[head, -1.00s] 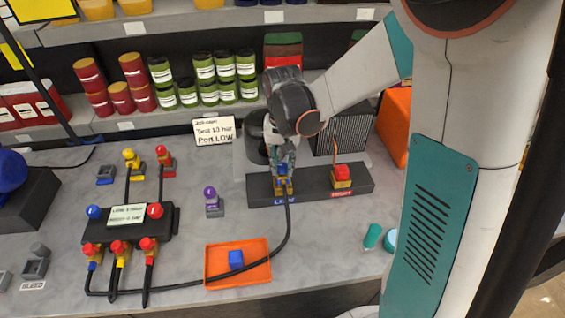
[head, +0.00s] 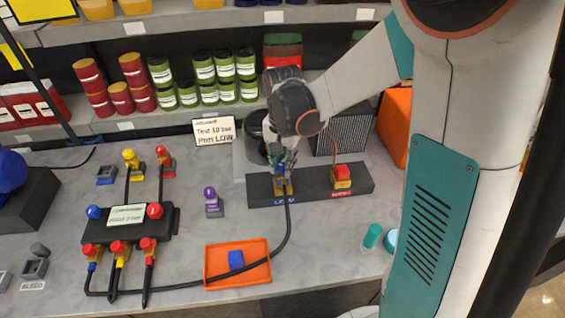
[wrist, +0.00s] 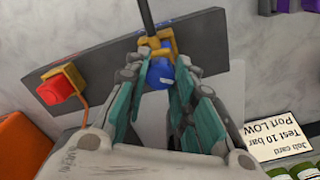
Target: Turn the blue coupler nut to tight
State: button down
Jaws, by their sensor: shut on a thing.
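The blue coupler nut (wrist: 160,75) sits on a yellow fitting (wrist: 158,44) on the dark port bar. My gripper (wrist: 158,72) is shut on the blue nut, one teal-padded finger on each side of it. In the head view my gripper (head: 284,175) comes down on the port above the blue label, and the nut is mostly hidden by the fingers. A black hose (head: 288,222) runs from this port toward the front. A job card (head: 215,132) behind reads "Test 10 bar Port LOW".
A red-capped port (head: 342,175) stands to the right on the same bar (head: 310,187). A purple-topped fitting (head: 210,198) is to the left. An orange tray (head: 262,272) with a blue block (head: 236,260), crossed by the hose, lies in front. A manifold (head: 127,222) stands at left.

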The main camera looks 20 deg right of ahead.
aim_at(283, 165)
jog(key=c, duration=1.3)
grip_release()
jog(key=shift+r, duration=0.15)
notch_tip(283, 165, up, 12)
jog(key=shift+f, duration=0.15)
